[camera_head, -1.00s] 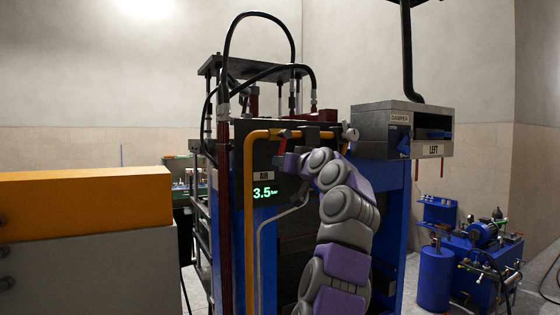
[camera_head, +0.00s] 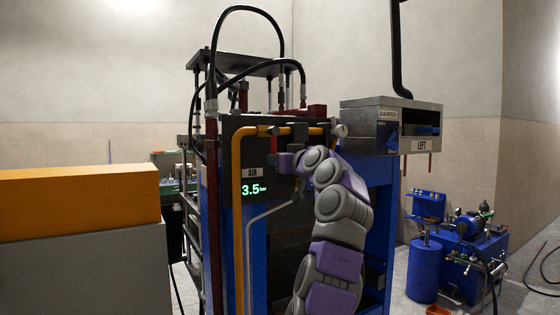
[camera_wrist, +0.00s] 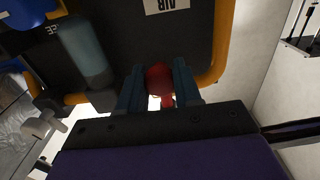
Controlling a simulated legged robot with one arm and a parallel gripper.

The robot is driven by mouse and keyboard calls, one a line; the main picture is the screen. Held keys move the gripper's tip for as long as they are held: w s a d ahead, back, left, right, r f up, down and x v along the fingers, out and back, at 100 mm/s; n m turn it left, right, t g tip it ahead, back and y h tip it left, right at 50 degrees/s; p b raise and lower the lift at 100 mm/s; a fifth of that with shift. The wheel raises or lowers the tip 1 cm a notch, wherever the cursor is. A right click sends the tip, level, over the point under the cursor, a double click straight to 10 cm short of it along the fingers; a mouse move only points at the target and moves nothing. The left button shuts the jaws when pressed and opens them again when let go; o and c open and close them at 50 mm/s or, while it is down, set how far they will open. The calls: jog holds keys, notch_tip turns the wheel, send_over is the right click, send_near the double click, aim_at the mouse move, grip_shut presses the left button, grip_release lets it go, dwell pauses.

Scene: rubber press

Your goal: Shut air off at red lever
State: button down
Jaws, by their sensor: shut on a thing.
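The red lever (camera_wrist: 158,80) shows in the wrist view between the two dark fingers of my gripper (camera_wrist: 160,90), which is shut on it. In the head view my gripper (camera_head: 284,162) is at the black panel, just below the yellow pipe (camera_head: 240,195), and the lever is mostly hidden there. The AIR label (camera_head: 252,172) and a green readout of 3.5 bar (camera_head: 253,189) are on the panel to the left of my gripper. The AIR label also shows upside down in the wrist view (camera_wrist: 167,4).
A grey box marked DAMPER and LEFT (camera_head: 388,125) juts out right of my arm. An orange and grey cabinet (camera_head: 75,200) stands at the left. Black hoses (camera_head: 215,60) arch over the press. Blue pump equipment (camera_head: 460,250) stands on the floor at the right.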

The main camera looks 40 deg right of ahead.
jog(key=shift+r, duration=0.1)
jog(key=c, duration=1.1)
grip_release()
jog(key=shift+w, duration=0.1)
jog(key=shift+c, duration=0.2)
jog(key=o, duration=0.3)
jog(key=shift+w+d+f, duration=0.25)
jog(key=shift+w, duration=0.1)
jog(key=shift+o, duration=0.2)
jog(key=shift+d, duration=0.15)
jog(key=shift+s+r, duration=0.1)
jog(key=shift+s, duration=0.2)
jog(key=b+v, duration=0.5)
jog(key=v, duration=1.2)
jog(key=shift+s+d, duration=0.1)
jog(key=shift+d, duration=0.1)
